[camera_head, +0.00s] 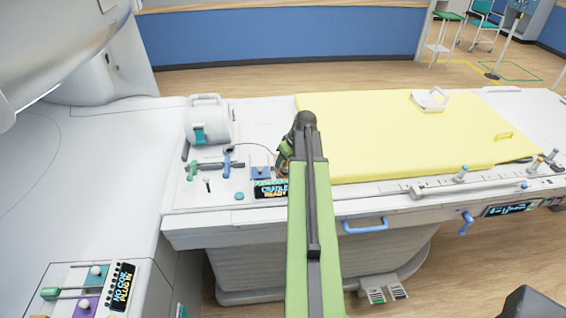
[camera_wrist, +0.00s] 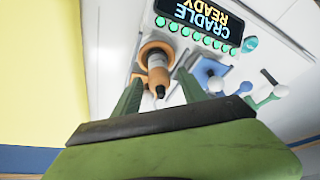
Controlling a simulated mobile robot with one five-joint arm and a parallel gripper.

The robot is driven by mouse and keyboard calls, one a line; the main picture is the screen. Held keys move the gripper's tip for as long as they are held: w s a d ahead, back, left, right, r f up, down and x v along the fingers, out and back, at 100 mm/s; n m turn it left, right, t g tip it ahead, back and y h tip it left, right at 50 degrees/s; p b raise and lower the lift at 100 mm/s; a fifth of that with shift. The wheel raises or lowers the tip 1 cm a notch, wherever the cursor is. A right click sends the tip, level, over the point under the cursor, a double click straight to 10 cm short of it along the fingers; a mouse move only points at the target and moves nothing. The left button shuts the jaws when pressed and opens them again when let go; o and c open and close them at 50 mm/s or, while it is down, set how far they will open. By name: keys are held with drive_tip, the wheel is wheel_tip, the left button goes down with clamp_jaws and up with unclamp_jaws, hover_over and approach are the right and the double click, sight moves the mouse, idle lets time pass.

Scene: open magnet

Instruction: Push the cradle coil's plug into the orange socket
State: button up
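The orange socket (camera_wrist: 155,49) shows in the wrist view as a ring beside the dark display. My gripper (camera_wrist: 160,80) is open, with one green finger on each side of the plug and a visible gap. In the head view my arm hides most of the socket and plug. The white cradle coil (camera_head: 208,122) sits on the table's left end, and a thin cable arcs from it toward my gripper.
The display (camera_head: 271,190) reads "CRADLE READY", with lit green dots in the wrist view. Blue and green levers (camera_head: 228,160) stand left of it. A yellow mat (camera_head: 400,130) covers the table to the right. A second panel (camera_head: 90,288) is at lower left.

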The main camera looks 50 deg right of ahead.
drive_tip(key=p+v, duration=1.6)
drive_tip(key=v, duration=0.1)
drive_tip(key=shift+s+r, duration=0.15)
